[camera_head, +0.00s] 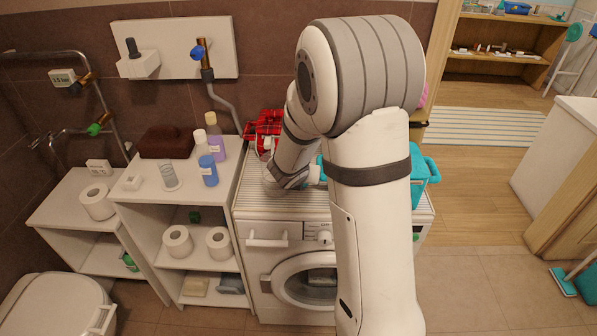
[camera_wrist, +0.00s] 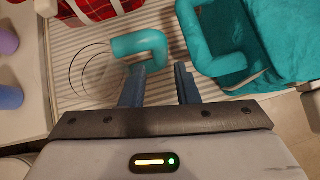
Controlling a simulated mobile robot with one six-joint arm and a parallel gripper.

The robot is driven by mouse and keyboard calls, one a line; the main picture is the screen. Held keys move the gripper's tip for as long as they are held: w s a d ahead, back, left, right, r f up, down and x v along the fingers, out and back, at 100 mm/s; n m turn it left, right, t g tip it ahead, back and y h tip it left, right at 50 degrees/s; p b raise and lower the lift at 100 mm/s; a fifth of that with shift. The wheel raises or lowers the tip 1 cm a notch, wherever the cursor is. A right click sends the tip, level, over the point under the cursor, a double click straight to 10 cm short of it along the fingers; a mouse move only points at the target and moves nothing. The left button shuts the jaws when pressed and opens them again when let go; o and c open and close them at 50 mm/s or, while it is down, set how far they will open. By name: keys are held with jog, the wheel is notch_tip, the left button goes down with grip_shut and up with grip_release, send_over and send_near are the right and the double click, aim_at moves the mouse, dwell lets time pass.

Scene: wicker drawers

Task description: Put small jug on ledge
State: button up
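The small jug appears as a clear round body with a teal handle (camera_wrist: 142,45) in the wrist view. It stands on the ribbed white top of the washing machine (camera_head: 325,204). In the head view its clear body is faint and partly hidden by my gripper (camera_head: 285,182). My gripper (camera_wrist: 160,78) is open, its two fingers apart. In the wrist view the handle's near end lies close to the gap between the fingertips; I cannot tell whether they touch it. I cannot tell which surface is the ledge.
A teal basket (camera_wrist: 205,55) with teal cloth stands right of the jug. A red plaid item (camera_head: 264,124) is behind it. Left, a white shelf unit (camera_head: 200,190) holds bottles (camera_head: 207,170), a glass (camera_head: 169,176) and a dark folded item (camera_head: 167,142). A white wall panel (camera_head: 178,40) is above.

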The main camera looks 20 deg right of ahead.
jog(key=s+d+r+m+g+h+p, duration=0.1)
jog(key=s+d+r+m+g, duration=0.2)
jog(key=s+r+m, duration=1.15)
jog(key=s+a+m+g+y, duration=0.1)
jog(key=s+a+m+y, duration=0.4)
jog(key=s+m, duration=0.9)
jog(key=a+m, duration=0.1)
jog(key=a, duration=0.2)
jog(key=shift+r+m+g, duration=0.2)
jog(key=shift+m+g, duration=0.1)
jog(key=shift+m, duration=0.05)
jog(key=shift+o, duration=0.9)
